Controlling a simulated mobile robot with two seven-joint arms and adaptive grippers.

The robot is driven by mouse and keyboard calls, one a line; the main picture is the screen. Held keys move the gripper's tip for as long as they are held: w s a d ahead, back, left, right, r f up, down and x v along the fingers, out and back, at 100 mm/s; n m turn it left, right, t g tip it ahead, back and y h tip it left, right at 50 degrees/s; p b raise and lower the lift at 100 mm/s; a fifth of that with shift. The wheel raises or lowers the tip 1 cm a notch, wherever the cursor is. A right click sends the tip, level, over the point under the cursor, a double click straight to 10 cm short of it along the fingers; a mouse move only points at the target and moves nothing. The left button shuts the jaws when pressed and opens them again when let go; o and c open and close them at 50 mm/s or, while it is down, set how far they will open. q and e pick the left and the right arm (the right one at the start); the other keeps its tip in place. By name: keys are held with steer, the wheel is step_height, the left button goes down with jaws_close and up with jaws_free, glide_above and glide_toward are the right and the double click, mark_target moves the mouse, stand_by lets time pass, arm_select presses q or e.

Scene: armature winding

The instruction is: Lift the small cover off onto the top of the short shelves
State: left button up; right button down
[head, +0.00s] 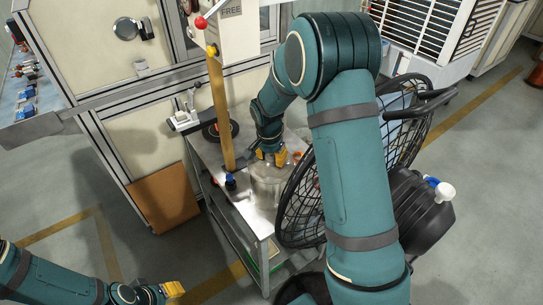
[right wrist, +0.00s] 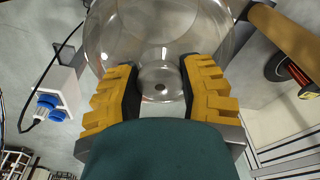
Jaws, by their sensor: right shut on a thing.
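The small cover (head: 268,183) is a clear, see-through dome in the head view, at the top of the short grey shelves (head: 239,203). My right gripper (head: 272,156) is above it, pointing down, with its yellow fingers shut on the cover's top. In the right wrist view the clear cover (right wrist: 160,35) spreads out beyond the fingers of the right gripper (right wrist: 160,88), its narrow top between them. Whether its rim touches the shelf top I cannot tell. My left gripper (head: 172,290) is low at the bottom left, away from the shelves; its opening is unclear.
A brown post (head: 219,110) and a dark round part (head: 218,131) are at the shelves' back left. A black caged fan (head: 300,205) stands close on the right, with a black canister (head: 420,210) beyond. A brown board (head: 163,192) leans at the cabinet. Floor at left is clear.

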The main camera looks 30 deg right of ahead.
steer(key=shift+f+b, duration=0.9)
steer(key=shift+f, duration=0.5)
steer(key=shift+c, duration=2.4)
jaws_free()
